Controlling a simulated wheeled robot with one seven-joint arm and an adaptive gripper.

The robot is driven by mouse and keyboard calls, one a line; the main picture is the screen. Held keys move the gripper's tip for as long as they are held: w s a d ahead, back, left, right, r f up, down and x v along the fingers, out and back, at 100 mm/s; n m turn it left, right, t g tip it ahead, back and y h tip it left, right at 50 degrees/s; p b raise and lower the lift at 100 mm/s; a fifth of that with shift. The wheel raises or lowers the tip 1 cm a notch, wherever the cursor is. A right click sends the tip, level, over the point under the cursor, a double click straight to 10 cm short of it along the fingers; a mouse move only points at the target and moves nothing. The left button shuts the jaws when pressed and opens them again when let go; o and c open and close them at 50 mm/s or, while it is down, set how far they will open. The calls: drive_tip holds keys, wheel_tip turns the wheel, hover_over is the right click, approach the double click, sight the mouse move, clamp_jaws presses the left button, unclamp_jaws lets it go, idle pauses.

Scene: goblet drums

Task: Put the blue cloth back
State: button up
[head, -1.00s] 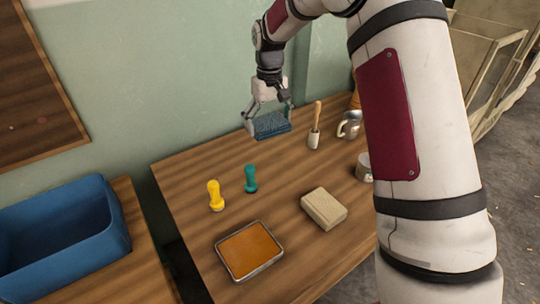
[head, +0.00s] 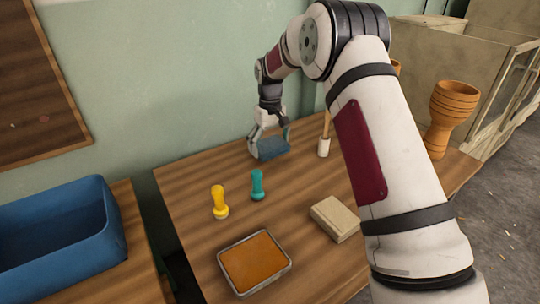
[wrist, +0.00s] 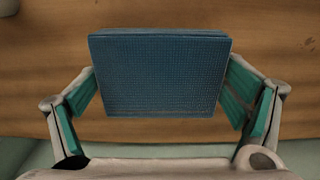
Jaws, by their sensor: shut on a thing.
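The blue cloth (head: 272,151) is a folded block with a woven texture. In the wrist view the cloth (wrist: 160,75) sits between my two green-padded fingers. My gripper (head: 268,140) is shut on it near the back edge of the wooden table (head: 195,165). The cloth looks low, close to the tabletop; I cannot tell whether it touches it. In the wrist view my gripper (wrist: 160,95) shows with wood grain beyond the cloth.
A brush in a white holder (head: 324,147) stands just right of the cloth. A teal stamp (head: 257,186), a yellow stamp (head: 219,203), an orange pad in a tray (head: 254,264) and a beige block (head: 336,219) stand nearer. A blue bin (head: 60,240) is left; a goblet drum (head: 448,115) is right.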

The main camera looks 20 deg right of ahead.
sight(270, 144)
drive_tip(key=shift+f+b, duration=0.35)
drive_tip(key=shift+f, duration=1.35)
drive_tip(key=shift+f, duration=0.15)
drive_tip(key=o, duration=0.9)
drive_tip(key=shift+o, duration=0.2)
wheel_tip(270, 144, up, 12)
drive_tip(key=p, duration=0.2)
drive_tip(key=shift+r+p, duration=0.25)
drive_tip(key=shift+p, duration=0.15)
